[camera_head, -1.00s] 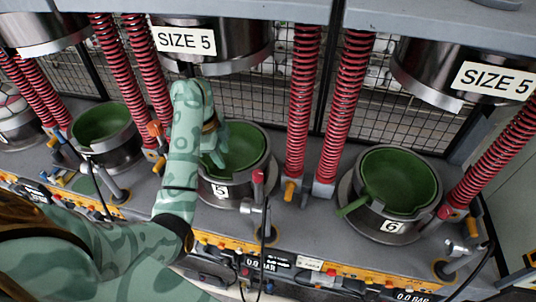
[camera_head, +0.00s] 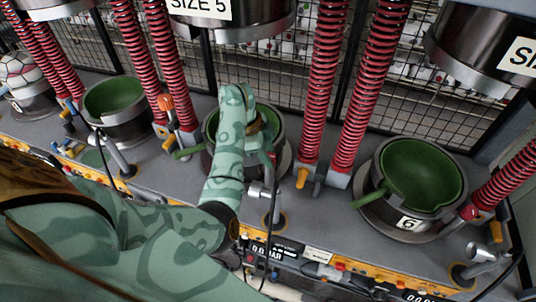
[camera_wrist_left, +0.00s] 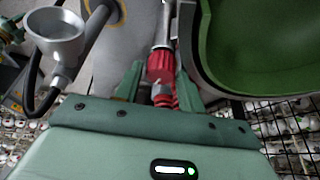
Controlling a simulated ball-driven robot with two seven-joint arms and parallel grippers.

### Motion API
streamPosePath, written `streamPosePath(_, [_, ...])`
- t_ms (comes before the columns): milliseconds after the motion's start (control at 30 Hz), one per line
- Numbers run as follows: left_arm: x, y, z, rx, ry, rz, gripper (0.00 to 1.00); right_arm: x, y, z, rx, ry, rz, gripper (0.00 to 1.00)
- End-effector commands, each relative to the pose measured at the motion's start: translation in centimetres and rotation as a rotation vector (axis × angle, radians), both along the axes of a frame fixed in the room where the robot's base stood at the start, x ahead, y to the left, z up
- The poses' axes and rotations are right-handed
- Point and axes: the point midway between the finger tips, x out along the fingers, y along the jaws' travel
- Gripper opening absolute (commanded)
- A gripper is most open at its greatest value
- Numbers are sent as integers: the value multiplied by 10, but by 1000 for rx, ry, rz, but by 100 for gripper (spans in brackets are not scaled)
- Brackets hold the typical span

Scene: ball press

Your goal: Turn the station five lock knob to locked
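My left gripper (camera_head: 270,158) is at the front of the station five pot (camera_head: 275,125), a grey pot with a green inside, partly hidden by my arm. In the left wrist view, the gripper's two green fingers (camera_wrist_left: 158,88) stand apart. A red knob (camera_wrist_left: 160,66) on a metal rod shows between them, with gaps at its sides. I cannot tell whether either finger touches it. My right gripper is not in view.
The station six pot (camera_head: 420,175) stands to the right, and another green-lined pot (camera_head: 115,97) to the left. Red springs (camera_head: 325,85) rise behind. A metal cylinder (camera_head: 262,189) with a black cable is close below my gripper; a grey cup (camera_wrist_left: 57,36) shows in the wrist view.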

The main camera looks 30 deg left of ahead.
Motion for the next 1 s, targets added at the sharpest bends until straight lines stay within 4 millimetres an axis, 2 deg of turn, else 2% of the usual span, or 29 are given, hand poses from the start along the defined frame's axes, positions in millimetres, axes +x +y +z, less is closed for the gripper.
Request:
streamPosePath(267, [0, -1, -1, 0, -1, 0, 39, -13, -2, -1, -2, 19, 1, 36])
streamPosePath(367, [0, -1, -1, 0, -1, 0, 11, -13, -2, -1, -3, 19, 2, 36])
streamPosePath(400, [0, -1, -1, 0, -1, 0, 7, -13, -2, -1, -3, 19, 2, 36])
streamPosePath(767, [1, 0, 0, 0, 0, -41, 7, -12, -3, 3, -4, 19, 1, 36])
streamPosePath(1000, [2, 0, 2, 0, 0, -182, 7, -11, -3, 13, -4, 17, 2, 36])
